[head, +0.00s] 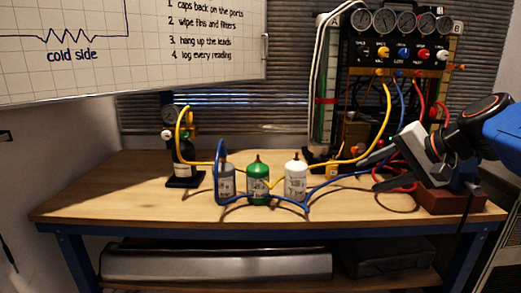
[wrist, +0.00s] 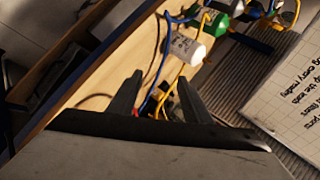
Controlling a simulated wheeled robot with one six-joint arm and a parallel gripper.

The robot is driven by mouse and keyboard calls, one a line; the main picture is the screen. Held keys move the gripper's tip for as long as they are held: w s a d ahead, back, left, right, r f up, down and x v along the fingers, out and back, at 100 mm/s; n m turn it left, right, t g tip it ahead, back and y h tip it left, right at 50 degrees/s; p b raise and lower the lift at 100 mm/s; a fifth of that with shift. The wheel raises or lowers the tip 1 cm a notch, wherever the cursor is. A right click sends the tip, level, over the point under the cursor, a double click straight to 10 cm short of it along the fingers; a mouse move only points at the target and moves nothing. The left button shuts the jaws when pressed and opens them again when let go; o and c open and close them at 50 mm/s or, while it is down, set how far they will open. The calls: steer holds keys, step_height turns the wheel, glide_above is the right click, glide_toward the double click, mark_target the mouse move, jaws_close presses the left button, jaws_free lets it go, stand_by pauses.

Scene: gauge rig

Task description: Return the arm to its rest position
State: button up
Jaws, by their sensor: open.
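My gripper (head: 368,173) is at the right side of the head view, above the right part of the workbench and in front of the gauge rig (head: 397,52). Its two fingers point left and are spread apart, with nothing held between them. In the wrist view my gripper (wrist: 157,90) shows both dark fingers apart, with yellow and blue hoses (wrist: 152,100) visible beyond and between them. My arm comes in from the right edge of the head view. The lower part of the rig is partly hidden behind my gripper and the hoses.
On the wooden bench (head: 115,190) stand a grey cylinder (head: 226,183), a green cylinder (head: 258,180), a white cylinder (head: 295,178) and a black pump-like device (head: 184,150). Hoses loop among them. A reddish block (head: 450,200) sits below my arm. A whiteboard (head: 140,50) hangs at upper left.

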steer(key=s+d+f+n+g+h, duration=0.1)
steer(key=s+f+n+g+h, duration=0.2)
steer(key=s+f, duration=1.5)
step_height(320, 180, down, 3)
steer(key=n+h, duration=0.2)
steer(key=n, duration=0.3)
steer(key=shift+s+g, duration=0.3)
steer(key=shift+s, duration=0.1)
steer(key=shift+c, duration=0.7)
